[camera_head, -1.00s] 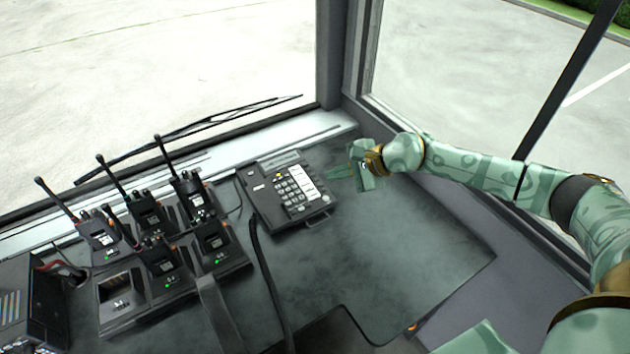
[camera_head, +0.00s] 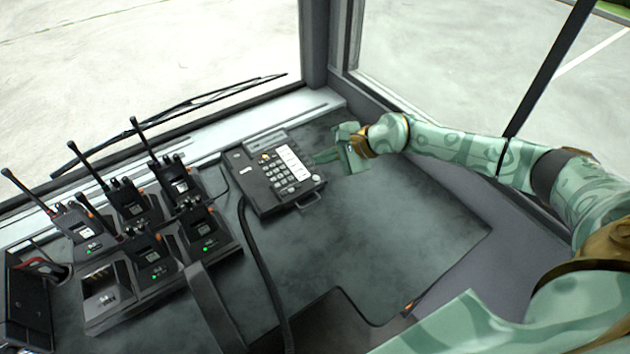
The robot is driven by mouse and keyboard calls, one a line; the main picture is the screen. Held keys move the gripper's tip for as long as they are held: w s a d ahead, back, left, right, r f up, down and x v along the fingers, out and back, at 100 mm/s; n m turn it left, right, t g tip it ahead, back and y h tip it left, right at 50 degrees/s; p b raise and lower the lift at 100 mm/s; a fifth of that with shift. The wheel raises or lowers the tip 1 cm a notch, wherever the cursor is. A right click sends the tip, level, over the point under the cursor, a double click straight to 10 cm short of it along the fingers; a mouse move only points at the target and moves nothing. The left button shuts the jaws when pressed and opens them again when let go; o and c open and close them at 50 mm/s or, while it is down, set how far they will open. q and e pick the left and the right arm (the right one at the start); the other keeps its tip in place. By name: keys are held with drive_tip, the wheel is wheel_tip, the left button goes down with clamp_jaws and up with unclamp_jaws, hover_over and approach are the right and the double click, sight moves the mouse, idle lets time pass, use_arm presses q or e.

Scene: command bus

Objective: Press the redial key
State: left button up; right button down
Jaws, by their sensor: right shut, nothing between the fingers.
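A black desk phone (camera_head: 259,193) with a grid of light keys and a white label strip stands on the dark counter below the front window. The redial key cannot be told apart from the other keys (camera_head: 280,177) at this size. Nothing shows between the fingers. My left gripper is not in view.
Several handheld radios with antennas (camera_head: 150,258) stand in a charger left of the phone. A black cord (camera_head: 256,262) runs down from the phone. The counter (camera_head: 370,225) right of the phone is clear. Window posts (camera_head: 322,50) rise behind.

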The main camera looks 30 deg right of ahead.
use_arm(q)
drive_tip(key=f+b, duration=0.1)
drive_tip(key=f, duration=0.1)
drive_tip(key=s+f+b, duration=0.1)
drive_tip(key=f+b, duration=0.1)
use_arm(e)
drive_tip(key=f, duration=0.4)
drive_tip(key=shift+w+f, duration=0.35)
drive_tip(key=shift+f, duration=0.05)
use_arm(q)
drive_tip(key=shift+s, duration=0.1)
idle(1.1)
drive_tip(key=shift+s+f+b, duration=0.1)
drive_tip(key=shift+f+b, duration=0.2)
drive_tip(key=shift+b, duration=0.15)
use_arm(e)
drive_tip(key=shift+f, duration=0.4)
